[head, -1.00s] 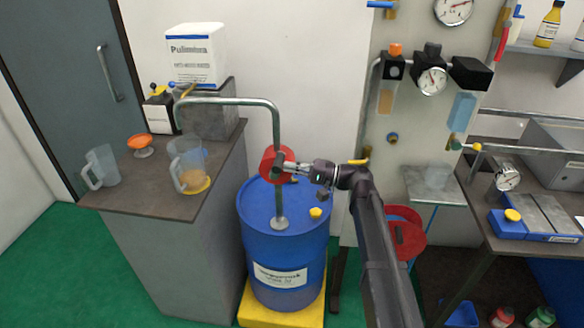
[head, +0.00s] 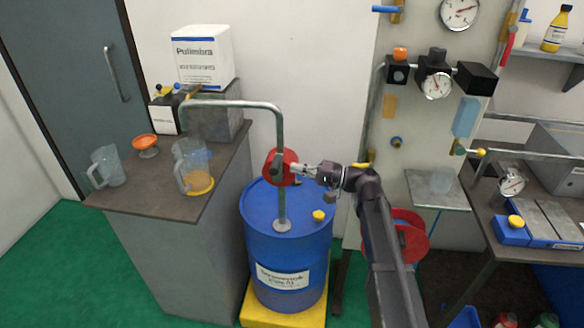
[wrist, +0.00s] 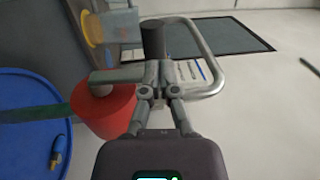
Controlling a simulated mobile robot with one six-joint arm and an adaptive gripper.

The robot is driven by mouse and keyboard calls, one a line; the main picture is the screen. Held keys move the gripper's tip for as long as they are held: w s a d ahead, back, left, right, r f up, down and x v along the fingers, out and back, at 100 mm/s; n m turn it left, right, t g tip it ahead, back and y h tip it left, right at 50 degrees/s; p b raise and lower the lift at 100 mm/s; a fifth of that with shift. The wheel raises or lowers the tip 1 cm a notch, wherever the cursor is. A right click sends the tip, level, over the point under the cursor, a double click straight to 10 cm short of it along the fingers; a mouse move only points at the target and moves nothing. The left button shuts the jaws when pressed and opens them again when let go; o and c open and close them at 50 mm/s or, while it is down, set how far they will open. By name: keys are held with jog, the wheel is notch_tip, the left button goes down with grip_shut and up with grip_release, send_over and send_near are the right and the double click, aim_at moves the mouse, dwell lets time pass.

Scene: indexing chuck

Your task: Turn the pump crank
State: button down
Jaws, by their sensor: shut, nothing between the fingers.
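The red pump body (head: 287,160) sits on a grey post above the blue drum (head: 262,215). In the wrist view the red pump body (wrist: 105,108) is left of my fingers, and a grey crank arm (wrist: 118,75) reaches from its hub toward them. The dark crank handle (wrist: 153,40) stands just beyond the fingertips. My gripper (head: 297,168) is at the pump's right side; in the wrist view it (wrist: 159,70) is shut and empty, close to the crank arm's end. I cannot tell whether it touches the crank. The fingers partly hide the arm's end.
The grey spout pipe (head: 235,103) arches left over a clear jug (head: 190,150) holding amber liquid on a counter. A second clear jug (head: 106,165) and an orange dish (head: 146,142) stand left. A panel with gauges (head: 437,85) is on the right.

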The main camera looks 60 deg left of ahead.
jog(key=r+v, duration=0.1)
jog(key=v, duration=1)
jog(key=shift+r+p, duration=0.3)
jog(key=shift+r, duration=0.15)
jog(key=shift+w+d, duration=0.15)
jog(key=shift+d, duration=0.05)
dwell(0.3)
jog(key=w+d+f+m+t+h, duration=0.15)
jog(key=w+d+f+t, duration=0.45)
jog(key=d, duration=0.6)
jog(key=w+d+f+m+t, duration=0.2)
jog(key=w+d+f+m, duration=0.15)
jog(key=w+d, duration=0.6)
jog(key=w+d+f+m+t+h, duration=0.1)
jog(key=w+d+f+t, duration=0.4)
jog(key=d, duration=0.9)
jog(key=d+f+m+t+h, duration=0.1)
jog(key=d+f+h, duration=0.1)
jog(key=d, duration=1)
jog(key=s+d+f+m+t+h, duration=0.1)
jog(key=d+f+m+h, duration=0.1)
jog(key=d, duration=1)
jog(key=d+f+m+t+h, duration=0.1)
jog(key=d+h, duration=0.3)
jog(key=d, duration=0.8)
jog(key=shift+s+d+f+m, duration=0.35)
jog(key=shift+f+m, duration=0.25)
jog(key=shift+f, duration=0.05)
jog(key=shift+a, duration=0.15)
